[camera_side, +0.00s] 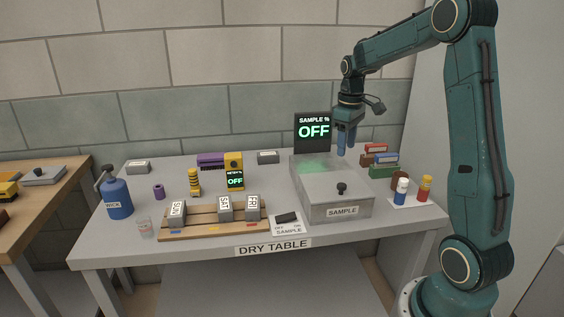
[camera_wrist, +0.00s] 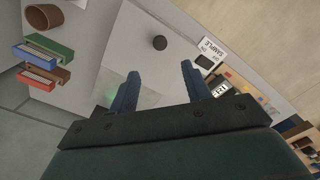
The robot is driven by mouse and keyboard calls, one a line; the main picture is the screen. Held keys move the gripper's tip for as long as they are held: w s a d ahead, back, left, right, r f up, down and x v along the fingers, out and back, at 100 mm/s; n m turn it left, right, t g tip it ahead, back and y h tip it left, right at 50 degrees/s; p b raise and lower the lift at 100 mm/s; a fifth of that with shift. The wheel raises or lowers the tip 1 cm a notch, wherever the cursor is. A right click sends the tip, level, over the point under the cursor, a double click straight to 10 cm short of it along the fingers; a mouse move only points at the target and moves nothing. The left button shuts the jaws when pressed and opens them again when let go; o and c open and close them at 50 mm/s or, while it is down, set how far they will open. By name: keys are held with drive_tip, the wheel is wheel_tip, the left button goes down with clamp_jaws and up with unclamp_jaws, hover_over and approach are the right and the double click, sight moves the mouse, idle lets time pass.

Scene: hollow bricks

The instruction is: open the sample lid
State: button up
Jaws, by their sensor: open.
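The sample box (camera_side: 336,212) is a grey metal box labelled SAMPLE, standing at the right of the table. A green glow shows at the lid's back part. My gripper (camera_side: 346,150) is open and empty, pointing down above the back right of the box, apart from it. In the wrist view the knob (camera_wrist: 160,43) lies ahead of my two blue fingers (camera_wrist: 158,85), beyond their tips.
A screen reading SAMPLE % OFF (camera_side: 313,131) stands behind the box.

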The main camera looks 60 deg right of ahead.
sight(342, 184)
wheel_tip(342, 184, down, 12)
drive_tip(key=shift+f, duration=0.15)
idle(0.5)
clamp_jaws()
